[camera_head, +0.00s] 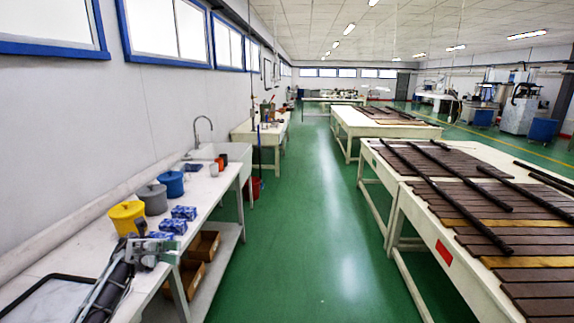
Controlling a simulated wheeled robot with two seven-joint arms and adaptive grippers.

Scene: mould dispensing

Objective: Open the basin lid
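Three round containers stand in a row on the white bench at the left: a yellow one (126,220) nearest, a grey one (152,201) behind it and a blue one (171,186) farthest. Each appears to have a lid with a knob on top. I cannot tell which of them is the basin. My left gripper (158,250) is low at the left, over the near part of the bench, in front of the yellow container and apart from it as far as I can see. Its fingers are too small to read as open or shut. My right gripper is not in view.
Several blue boxes (173,225) lie right of the containers. A black-edged tray (35,300) is at the near left. Small cups (214,170) and a white sink (233,152) are farther back. Long tables with brown slats (470,205) stand at right; the green aisle (315,230) is clear.

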